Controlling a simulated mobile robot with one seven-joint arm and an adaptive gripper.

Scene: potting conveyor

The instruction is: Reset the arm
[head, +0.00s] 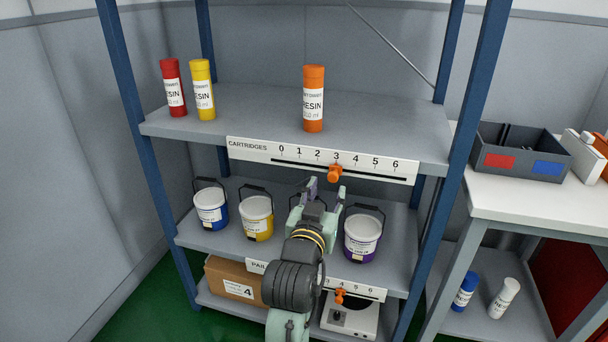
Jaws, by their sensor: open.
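My gripper (322,192) is in the middle of the head view, in front of the shelf rack. Its fingers are apart and nothing shows between them. It points toward the rack, near the upper shelf's label strip (321,161) and close to the orange slider knob (334,173) on that strip, which sits under the 3. I cannot tell whether a finger touches the knob. My arm reaches up from the bottom of the picture and covers part of the middle and lower shelves.
Red (173,88), yellow (202,90) and orange (313,99) cartridges stand on the upper shelf (255,102). Blue (211,209), yellow (257,218) and purple (362,236) pails stand below. Blue rack posts (118,70) flank the shelves. A white table (520,200) with a grey bin (525,150) is at right.

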